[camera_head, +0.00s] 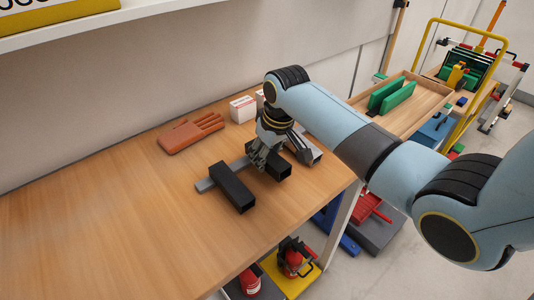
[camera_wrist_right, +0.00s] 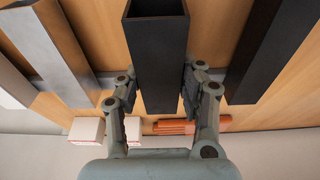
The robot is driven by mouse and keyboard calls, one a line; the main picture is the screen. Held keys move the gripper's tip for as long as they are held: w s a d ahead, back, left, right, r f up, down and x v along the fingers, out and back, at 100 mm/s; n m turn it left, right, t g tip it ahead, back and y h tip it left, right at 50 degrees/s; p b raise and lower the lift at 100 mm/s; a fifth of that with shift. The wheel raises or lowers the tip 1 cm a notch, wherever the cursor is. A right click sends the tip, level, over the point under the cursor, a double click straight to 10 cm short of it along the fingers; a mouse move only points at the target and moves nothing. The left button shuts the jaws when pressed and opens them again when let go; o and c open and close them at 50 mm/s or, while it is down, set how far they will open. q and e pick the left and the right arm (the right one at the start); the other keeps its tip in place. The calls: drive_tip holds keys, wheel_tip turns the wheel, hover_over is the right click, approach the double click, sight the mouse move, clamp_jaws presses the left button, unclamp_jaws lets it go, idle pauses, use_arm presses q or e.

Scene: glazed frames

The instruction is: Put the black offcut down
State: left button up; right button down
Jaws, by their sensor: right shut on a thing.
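My right gripper (camera_head: 264,158) is shut on a black offcut (camera_head: 283,172), a hollow square tube, over the wooden table (camera_head: 110,230). In the right wrist view the fingers of the right gripper (camera_wrist_right: 158,90) press on both sides of this black offcut (camera_wrist_right: 158,45), whose open end faces the camera. A grey bar (camera_head: 206,185) runs beneath or behind it; I cannot tell whether the offcut touches the bar or the table. A second black offcut (camera_head: 232,190) lies across the bar to the left. A grey offcut (camera_wrist_right: 45,45) lies on the other side. My left gripper is out of view.
The table's left part is clear. Beyond its right edge are a wooden tray (camera_head: 425,110) with green pieces and a yellow-framed cart (camera_head: 465,22). A shelf (camera_head: 60,35) overhangs the upper left.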

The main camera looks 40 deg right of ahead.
sight(276, 161)
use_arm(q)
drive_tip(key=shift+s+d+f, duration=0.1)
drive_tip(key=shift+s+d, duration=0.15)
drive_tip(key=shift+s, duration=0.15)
use_arm(e)
drive_tip(key=shift+f, duration=0.4)
drive_tip(key=shift+f, duration=0.1)
drive_tip(key=c, duration=0.8)
unclamp_jaws()
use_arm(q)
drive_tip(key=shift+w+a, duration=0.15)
use_arm(e)
drive_tip(key=shift+r, duration=0.45)
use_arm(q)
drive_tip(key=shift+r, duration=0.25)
use_arm(e)
drive_tip(key=v, duration=1.2)
